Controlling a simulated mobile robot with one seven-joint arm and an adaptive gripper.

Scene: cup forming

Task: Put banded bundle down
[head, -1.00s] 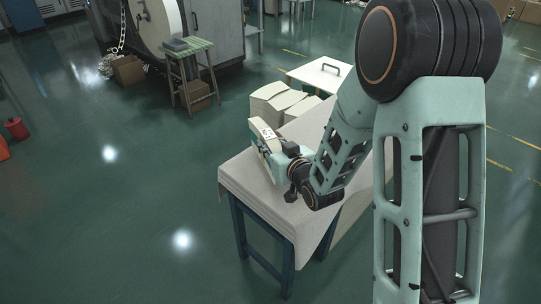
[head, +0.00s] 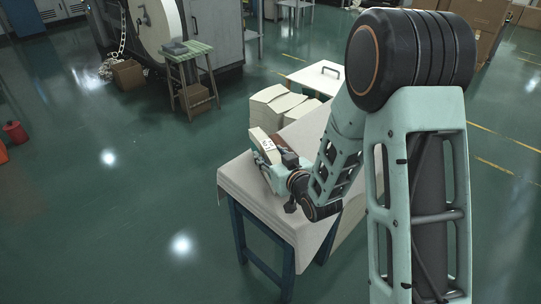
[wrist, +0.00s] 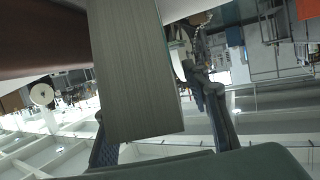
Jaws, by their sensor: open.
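The banded bundle (head: 258,138) is a cream block of stacked sheets with a white label and dark print. It is at the far left end of the cloth-covered table (head: 232,177), tilted in the head view. My gripper (head: 264,157) is right at its near side. In the wrist view the bundle (wrist: 138,75) is a long grey-looking stack of sheet edges between my two open fingers (wrist: 165,135). A gap shows between it and the right finger; contact at the left finger cannot be told. Its underside is hidden.
Several cream paper stacks (head: 275,103) stand just behind the bundle, with a white board with a handle (head: 316,76) beyond. A brown object (head: 284,142) lies beside the bundle. A green stool (head: 188,56) stands further back. The table's front left is bare.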

